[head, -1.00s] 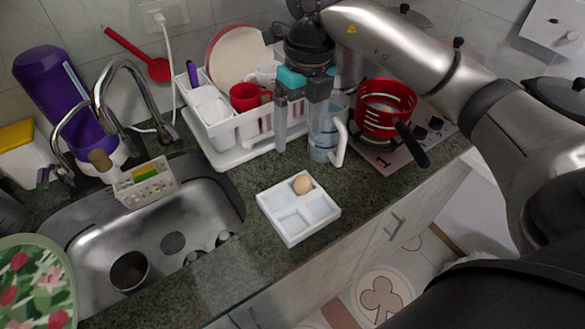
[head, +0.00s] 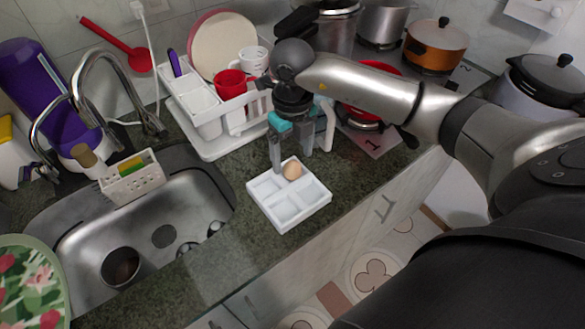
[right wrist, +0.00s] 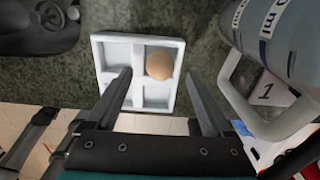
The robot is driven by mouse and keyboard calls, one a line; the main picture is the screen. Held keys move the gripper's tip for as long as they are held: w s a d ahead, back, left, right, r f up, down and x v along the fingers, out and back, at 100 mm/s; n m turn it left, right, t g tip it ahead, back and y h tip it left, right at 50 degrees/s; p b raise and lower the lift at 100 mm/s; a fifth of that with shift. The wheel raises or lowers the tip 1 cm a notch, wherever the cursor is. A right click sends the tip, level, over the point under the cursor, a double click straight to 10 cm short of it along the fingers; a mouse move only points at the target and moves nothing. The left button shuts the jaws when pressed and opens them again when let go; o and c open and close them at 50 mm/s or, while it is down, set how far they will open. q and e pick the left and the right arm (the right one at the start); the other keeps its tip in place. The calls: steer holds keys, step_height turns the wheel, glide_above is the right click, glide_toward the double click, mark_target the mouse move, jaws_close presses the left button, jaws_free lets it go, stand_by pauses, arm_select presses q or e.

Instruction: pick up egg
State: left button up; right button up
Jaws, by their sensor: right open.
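A brown egg (head: 292,170) sits in the far right compartment of a white four-compartment tray (head: 262,210) on the counter. Whether a finger touches the tray I cannot tell. My left gripper is not in view.
A measuring jug (right wrist: 277,65) stands close beside the right finger. A dish rack (head: 215,150) with a red cup (head: 230,84) is behind the gripper. A red pot (head: 362,118) stands on the stove to the right. The sink (head: 150,240) lies left of the tray.

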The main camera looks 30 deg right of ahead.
step_height(320, 180, down, 2)
steer(key=shift+f, duration=0.2)
jaws_close()
stand_by(0.6)
steer(key=shift+r, duration=0.1)
